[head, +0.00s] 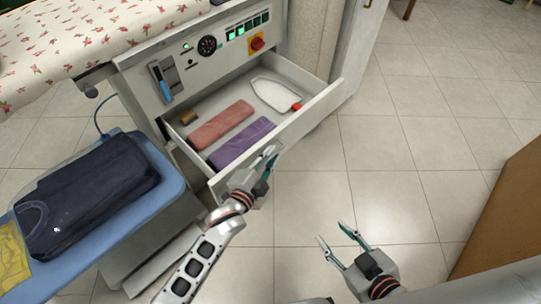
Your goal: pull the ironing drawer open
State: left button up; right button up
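The ironing drawer (312,118) stands pulled out from the grey cabinet under the control panel, and its inside shows. My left gripper (268,163) is at the outer side of the drawer's front panel, near its middle. Its fingers are close to the panel, and any handle there is hidden by the gripper. I cannot tell whether the fingers are shut on it. My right gripper (331,233) is open and empty over the tiled floor, in front of the drawer and apart from it.
In the drawer lie a red folded cloth (222,125), a purple cloth (241,144), a white iron-shaped plate (275,96) and a small brown block (188,118). A blue board (172,178) with dark folded clothing (90,190) is at left. Floor at right is clear; a brown panel (505,235) stands far right.

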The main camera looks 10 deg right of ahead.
pick_arm(q)
jog(key=v, duration=1.2)
jog(key=shift+r, duration=0.1)
